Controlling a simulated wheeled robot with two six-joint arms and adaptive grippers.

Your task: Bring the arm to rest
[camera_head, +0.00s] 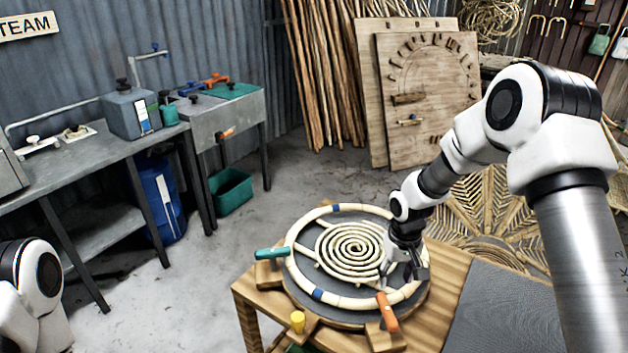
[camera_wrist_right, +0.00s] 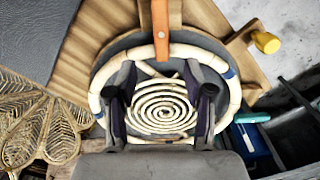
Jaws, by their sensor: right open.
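My right arm reaches in from the right. Its gripper (camera_head: 408,268) hangs over the right part of the rattan ring (camera_head: 318,292) in the head view. In the right wrist view the gripper's two dark fingers (camera_wrist_right: 160,72) are spread apart with nothing between them. The pale rattan spiral (camera_wrist_right: 160,108) shows beyond them. The spiral lies inside the ring, which has blue bands, on a round dark board. Whether the fingers touch the ring cannot be told. Part of my left arm shows at the lower left; its gripper is out of view.
An orange-handled clamp (camera_head: 387,312), a teal handle (camera_head: 272,254) and a yellow knob (camera_head: 297,321) sit around the ring on the wooden table (camera_head: 452,272). A metal workbench (camera_head: 88,160) stands left. Rattan poles (camera_head: 318,75) lean behind. The floor between is open.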

